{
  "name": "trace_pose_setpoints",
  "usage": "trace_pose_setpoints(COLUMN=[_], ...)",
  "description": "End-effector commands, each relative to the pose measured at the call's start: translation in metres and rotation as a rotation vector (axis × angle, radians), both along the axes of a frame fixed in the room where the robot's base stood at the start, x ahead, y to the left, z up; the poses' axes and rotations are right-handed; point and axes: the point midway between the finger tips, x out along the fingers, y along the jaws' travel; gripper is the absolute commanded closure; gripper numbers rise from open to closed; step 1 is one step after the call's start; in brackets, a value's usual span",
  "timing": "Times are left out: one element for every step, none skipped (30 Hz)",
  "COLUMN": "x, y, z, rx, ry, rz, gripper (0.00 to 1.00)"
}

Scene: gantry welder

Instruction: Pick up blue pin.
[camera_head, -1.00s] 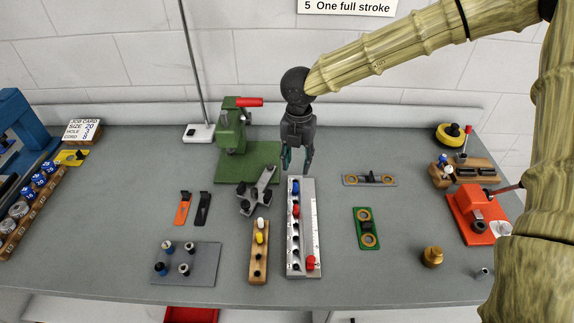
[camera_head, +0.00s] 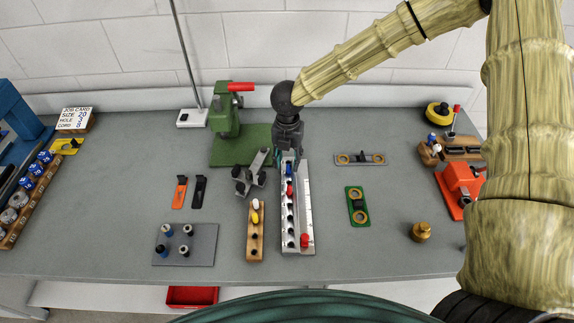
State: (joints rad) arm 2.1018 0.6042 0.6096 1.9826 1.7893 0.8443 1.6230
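A metal rail block (camera_head: 306,205) with a row of holes stands at the middle of the bench. A small blue pin (camera_head: 289,168) sits upright in its far end, with a red pin (camera_head: 290,190) in front of it. Another red pin (camera_head: 305,241) stands at the rail's near right corner. My gripper (camera_head: 288,157) points down at the far end of the rail, just above or behind the blue pin. Its fingers look apart, with nothing seen held between them. Whether they touch the pin cannot be told.
A green press (camera_head: 228,120) stands behind left, and a grey angled fixture (camera_head: 252,172) is close left of the rail. A wooden block (camera_head: 256,235) holds white and yellow pins. A green plate (camera_head: 357,206) lies right. Bare bench lies between.

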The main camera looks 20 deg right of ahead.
Motion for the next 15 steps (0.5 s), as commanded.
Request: trace_pose_setpoints(x=[-0.003,-0.004,-0.004,-0.004,-0.003,-0.002,-0.002,-0.001,0.000,0.001,0.001,0.002,0.002,0.002,0.002], y=[0.000,-0.001,-0.001,-0.001,-0.001,-0.001,-0.001,0.000,0.000,0.000,0.000,0.001,0.001,0.001,0.001], z=[-0.002,-0.005,-0.009,-0.012,-0.014,-0.018,-0.020,-0.022,-0.024,-0.025,-0.026,-0.026,-0.026,-0.026,-0.026], rx=[0.000,0.000,-0.001,-0.001,0.001,0.001,0.001,0.001,0.001,0.000,0.000,0.000,0.001,0.001,0.001], ry=[0.002,0.001,-0.001,-0.001,-0.001,0.001,0.002,0.002,0.002,0.002,0.002,0.002,0.003,0.003,0.003], rz=[0.000,-0.001,-0.001,-0.001,-0.001,-0.001,-0.001,-0.001,0.000,0.000,0.001,0.001,0.001,0.001,0.001], gripper=[0.61,0.61,0.61,0.61,0.61,0.61,0.61,0.61,0.61,0.61,0.61,0.61,0.61,0.61,0.61])
